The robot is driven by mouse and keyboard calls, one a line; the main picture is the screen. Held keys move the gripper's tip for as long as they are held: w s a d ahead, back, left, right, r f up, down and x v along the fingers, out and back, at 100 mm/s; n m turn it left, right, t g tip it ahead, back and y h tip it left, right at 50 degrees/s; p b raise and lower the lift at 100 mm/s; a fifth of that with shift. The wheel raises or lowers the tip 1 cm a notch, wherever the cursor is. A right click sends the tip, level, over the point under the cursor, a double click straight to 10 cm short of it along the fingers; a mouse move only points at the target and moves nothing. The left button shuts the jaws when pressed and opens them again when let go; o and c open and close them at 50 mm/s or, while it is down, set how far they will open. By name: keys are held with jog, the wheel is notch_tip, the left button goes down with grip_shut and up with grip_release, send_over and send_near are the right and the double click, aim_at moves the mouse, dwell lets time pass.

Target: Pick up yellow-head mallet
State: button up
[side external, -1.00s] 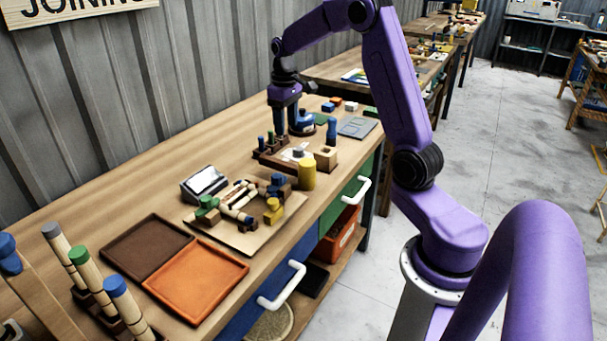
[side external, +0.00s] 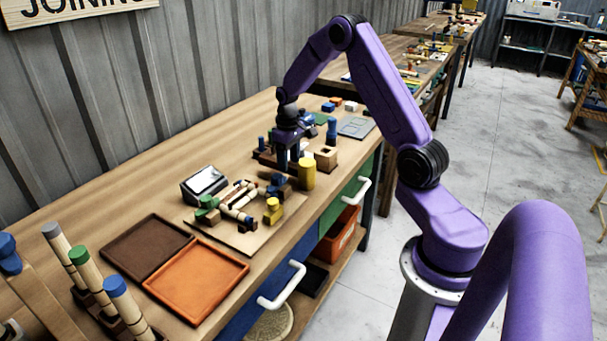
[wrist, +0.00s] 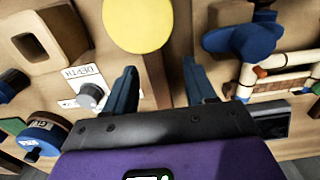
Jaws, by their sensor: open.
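A thick yellow cylinder (side external: 307,173), the only large yellow piece that could be the mallet head, stands upright near the bench's front edge.
A jig board (side external: 250,241) holds a rattan frame and blue, green and yellow clamps. Brown (side external: 146,247) and orange (side external: 197,283) trays lie nearer the camera.

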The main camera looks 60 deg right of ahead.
aim_at(291, 165)
jog(key=f, duration=0.5)
jog(key=shift+s+d, duration=0.15)
jog(key=shift+d, duration=0.05)
grip_shut()
jog(key=shift+r, duration=0.15)
